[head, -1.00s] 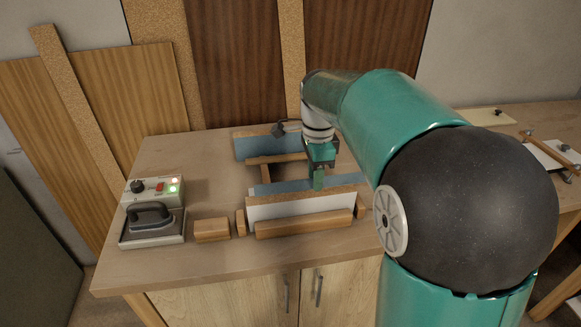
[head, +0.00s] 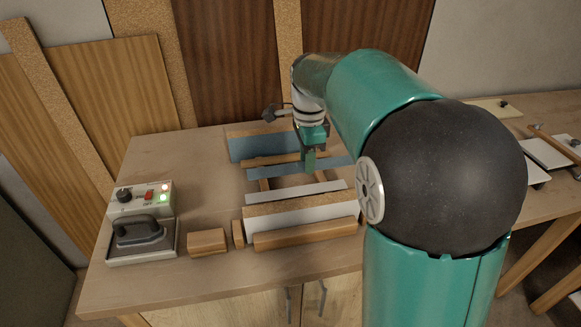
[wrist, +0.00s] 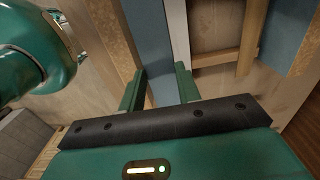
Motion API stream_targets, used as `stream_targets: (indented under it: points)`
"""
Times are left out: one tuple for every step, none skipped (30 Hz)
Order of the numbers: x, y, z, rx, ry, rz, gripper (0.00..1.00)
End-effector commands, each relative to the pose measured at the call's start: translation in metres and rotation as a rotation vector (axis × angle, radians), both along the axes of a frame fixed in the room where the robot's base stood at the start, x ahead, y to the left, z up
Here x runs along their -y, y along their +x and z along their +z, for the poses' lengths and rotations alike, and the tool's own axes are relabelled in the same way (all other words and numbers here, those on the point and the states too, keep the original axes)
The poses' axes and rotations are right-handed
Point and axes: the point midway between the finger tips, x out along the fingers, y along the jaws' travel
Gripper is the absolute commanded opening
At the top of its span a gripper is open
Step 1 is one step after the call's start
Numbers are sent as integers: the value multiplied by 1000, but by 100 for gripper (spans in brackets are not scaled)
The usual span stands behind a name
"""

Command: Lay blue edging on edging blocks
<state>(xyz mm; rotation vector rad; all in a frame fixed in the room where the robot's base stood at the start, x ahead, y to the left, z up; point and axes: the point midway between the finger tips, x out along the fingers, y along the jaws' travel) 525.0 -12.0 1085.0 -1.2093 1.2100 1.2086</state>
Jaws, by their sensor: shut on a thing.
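The blue edging (head: 276,174) is a long flat strip lying left to right in the head view. My gripper (head: 310,166) is shut on it near the middle of its visible length. In the wrist view the blue edging (wrist: 150,35) runs between my two fingers (wrist: 160,88). Narrow wooden blocks (head: 264,185) show below the strip's left part. Whether the strip touches them cannot be told. The far right end of the strip is close to my arm.
A cork-topped board with a white face (head: 300,212) stands in front, behind a wooden bar (head: 305,234). A pale strip (head: 295,193) lies behind it. A blue panel (head: 262,147) is at the back. An iron (head: 140,232) and control box (head: 140,198) stand left.

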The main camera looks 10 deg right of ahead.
Motion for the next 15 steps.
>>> stream_targets:
  points:
    - [-1,9,-6,-3,-2,1,9]
    - [-1,14,-8,-2,-2,0,9]
    - [-2,22,-12,-3,-1,0,9]
    - [-3,28,-14,-2,-1,0,9]
    - [-3,34,-17,-2,-1,0,9]
    - [-4,42,-21,-2,-1,0,9]
    - [-5,48,-23,-2,-1,0,9]
    - [-5,54,-26,-2,-1,0,9]
    - [-6,62,-29,-1,-1,0,9]
    - [-7,68,-32,-1,-1,0,9]
    - [-7,74,-35,-1,0,0,9]
    - [-8,80,-43,-3,0,-1,9]
    - [-8,85,-49,-3,0,-1,9]
    - [-8,89,-55,-2,-1,0,9]
    - [-9,96,-62,-2,-1,0,9]
